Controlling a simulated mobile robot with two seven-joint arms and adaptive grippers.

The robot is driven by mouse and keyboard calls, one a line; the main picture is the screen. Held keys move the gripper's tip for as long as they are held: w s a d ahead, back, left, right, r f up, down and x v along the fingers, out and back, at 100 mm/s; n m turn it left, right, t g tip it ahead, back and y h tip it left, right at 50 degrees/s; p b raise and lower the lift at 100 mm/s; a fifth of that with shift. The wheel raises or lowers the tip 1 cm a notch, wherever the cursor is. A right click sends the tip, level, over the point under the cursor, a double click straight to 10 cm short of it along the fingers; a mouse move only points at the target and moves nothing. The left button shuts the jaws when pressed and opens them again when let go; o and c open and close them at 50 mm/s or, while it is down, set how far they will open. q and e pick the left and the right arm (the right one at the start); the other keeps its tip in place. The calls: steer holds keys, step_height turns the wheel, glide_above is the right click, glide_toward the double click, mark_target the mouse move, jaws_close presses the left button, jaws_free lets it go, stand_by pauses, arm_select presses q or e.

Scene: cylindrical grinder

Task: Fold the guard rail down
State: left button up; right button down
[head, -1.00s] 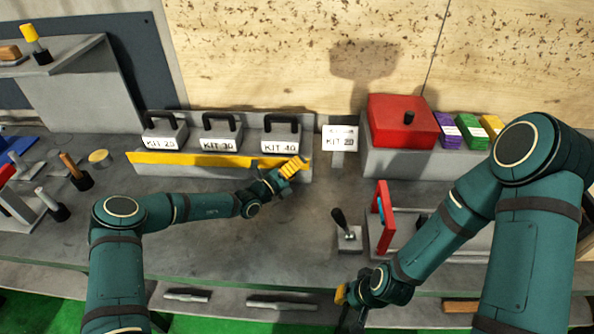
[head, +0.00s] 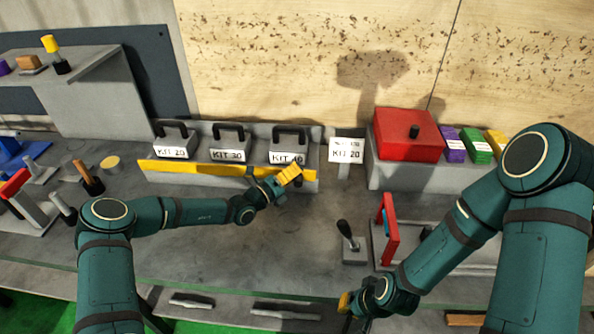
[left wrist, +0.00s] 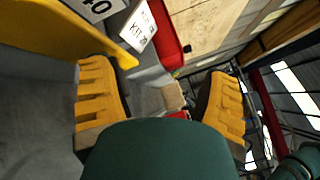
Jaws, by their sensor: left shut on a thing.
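The yellow guard rail (head: 195,168) runs upright along the front of the grey shelf with the kit boxes. Its yellow end also shows at upper left in the left wrist view (left wrist: 55,42). My left gripper (head: 289,176) is at the right part of the rail, in front of the KIT 40 box, and is shut on the rail. In the left wrist view its yellow fingers (left wrist: 162,105) stand apart, and the grip itself is not clearly seen. My right gripper (head: 346,303) is low at the front edge of the bench, mostly hidden by its arm.
The KIT 20 (head: 171,142), KIT 30 (head: 228,145) and KIT 40 (head: 290,147) boxes stand behind the rail. A KIT 20 sign (head: 346,151), a red box (head: 406,135) and a black-knobbed lever (head: 347,235) are to the right. The bench before the rail is largely clear.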

arm_select(q)
steer(key=s+a+r+p, duration=0.2)
steer(key=s+a+p, duration=0.5)
steer(key=s+a, duration=0.2)
steer(key=shift+s, duration=0.55)
stand_by(0.9)
stand_by(0.3)
steer(key=n+g+y+b, duration=0.2)
steer(key=n, duration=0.2)
glide_toward(302, 181)
steer(key=x, duration=0.7)
steer(key=f+x, duration=0.1)
steer(key=x, duration=0.3)
steer(key=shift+w+a+f, duration=0.1)
steer(key=shift+w+a, duration=0.2)
steer(key=shift+w, duration=0.05)
steer(key=shift+o, duration=0.2)
